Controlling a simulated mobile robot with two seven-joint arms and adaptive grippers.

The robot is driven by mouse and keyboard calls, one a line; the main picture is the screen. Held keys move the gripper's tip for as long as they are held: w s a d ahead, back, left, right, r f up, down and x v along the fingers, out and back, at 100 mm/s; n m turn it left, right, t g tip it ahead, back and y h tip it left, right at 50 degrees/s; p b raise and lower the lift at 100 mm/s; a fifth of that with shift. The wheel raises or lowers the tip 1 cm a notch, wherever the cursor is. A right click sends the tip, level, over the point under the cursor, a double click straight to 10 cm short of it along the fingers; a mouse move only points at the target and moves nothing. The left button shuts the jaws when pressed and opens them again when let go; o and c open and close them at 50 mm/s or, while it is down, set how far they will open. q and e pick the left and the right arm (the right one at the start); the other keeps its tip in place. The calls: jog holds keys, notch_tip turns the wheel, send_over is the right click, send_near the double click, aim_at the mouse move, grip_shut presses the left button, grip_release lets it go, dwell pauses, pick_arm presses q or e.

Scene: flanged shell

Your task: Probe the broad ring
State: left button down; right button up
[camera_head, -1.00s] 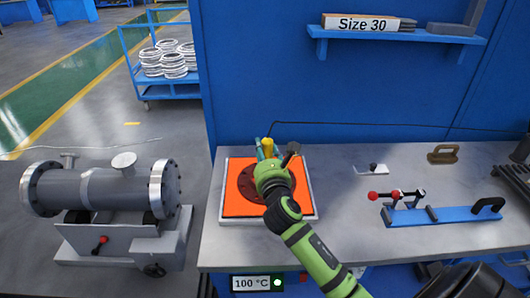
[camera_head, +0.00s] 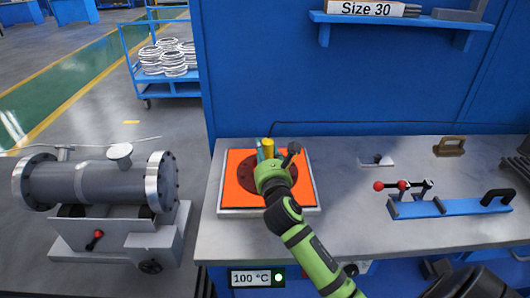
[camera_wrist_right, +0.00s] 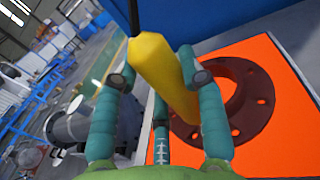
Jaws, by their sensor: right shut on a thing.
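The broad ring (camera_head: 304,186) is a dark red-brown flange with bolt holes, lying flat on the orange plate (camera_head: 236,198). It also shows in the right wrist view (camera_wrist_right: 262,95), partly hidden by my fingers. My right gripper (camera_head: 265,155), with teal fingers on a green arm, is over the ring and hides much of it in the head view. It is shut on a yellow probe (camera_wrist_right: 155,62). The probe's far end shows against the ring's left side; I cannot tell whether it touches. My left gripper is not in view.
A blue fixture (camera_head: 440,207) with red knobs and a brown handle (camera_head: 449,146) stand at the right. A 100 °C display (camera_head: 251,278) is on the bench front. A grey flanged shell (camera_head: 95,183) stands left.

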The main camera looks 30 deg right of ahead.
aim_at(265, 140)
jog(key=shift+f+b, duration=0.4)
jog(key=shift+f, duration=0.4)
dwell(1.2)
notch_tip(265, 140, up, 7)
jog(key=p, duration=0.8)
jog(key=shift+r, duration=0.1)
dwell(1.5)
